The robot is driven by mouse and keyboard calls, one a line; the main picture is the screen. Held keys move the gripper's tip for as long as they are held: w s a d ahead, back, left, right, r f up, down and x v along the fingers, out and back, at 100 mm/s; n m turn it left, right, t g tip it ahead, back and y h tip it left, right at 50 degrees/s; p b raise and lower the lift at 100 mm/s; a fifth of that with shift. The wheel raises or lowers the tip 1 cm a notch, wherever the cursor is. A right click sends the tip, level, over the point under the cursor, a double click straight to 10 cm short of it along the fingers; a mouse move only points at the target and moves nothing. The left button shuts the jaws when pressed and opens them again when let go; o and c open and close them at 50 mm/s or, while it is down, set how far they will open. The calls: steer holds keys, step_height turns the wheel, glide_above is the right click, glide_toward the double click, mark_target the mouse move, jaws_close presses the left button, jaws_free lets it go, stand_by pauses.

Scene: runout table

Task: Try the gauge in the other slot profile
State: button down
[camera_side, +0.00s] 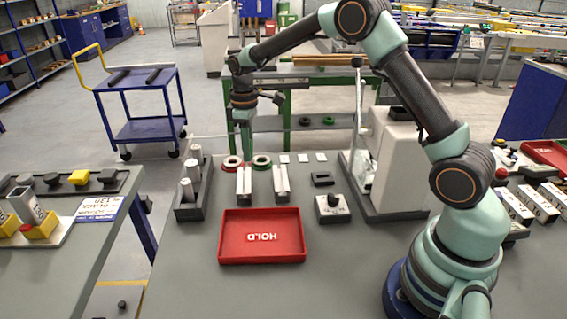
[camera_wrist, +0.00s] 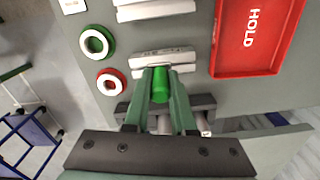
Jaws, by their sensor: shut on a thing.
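My gripper (camera_wrist: 160,82) is shut on a green cylindrical piece, the gauge (camera_wrist: 159,88), in the wrist view. In the side view my gripper (camera_side: 245,150) points down at the left slot profile (camera_side: 244,188), and the gauge is hidden there. In the wrist view the fingertips reach the edge of this light metal profile (camera_wrist: 163,58). I cannot tell whether the gauge's lower end is in the slot. The other slot profile (camera_side: 281,186) lies parallel to its right, with nothing on it; it also shows in the wrist view (camera_wrist: 155,10).
A red HOLD tray (camera_side: 231,252) lies in front of the profiles. A red ring (camera_side: 232,162) and a green ring (camera_side: 261,161) lie behind them. A dark rack with pale cylinders (camera_side: 190,205) stands left, and a small box with a knob (camera_side: 332,211) right.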

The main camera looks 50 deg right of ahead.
steer(key=shift+w+a+r, duration=0.1)
steer(key=shift+w+a, duration=0.45)
steer(key=shift+a, duration=0.2)
glide_above(244, 184)
steer(key=shift+w+d+f, duration=0.1)
steer(key=shift+f, duration=2.1)
steer(key=shift+f, duration=0.45)
stand_by(0.5)
steer(key=shift+r, duration=2.65)
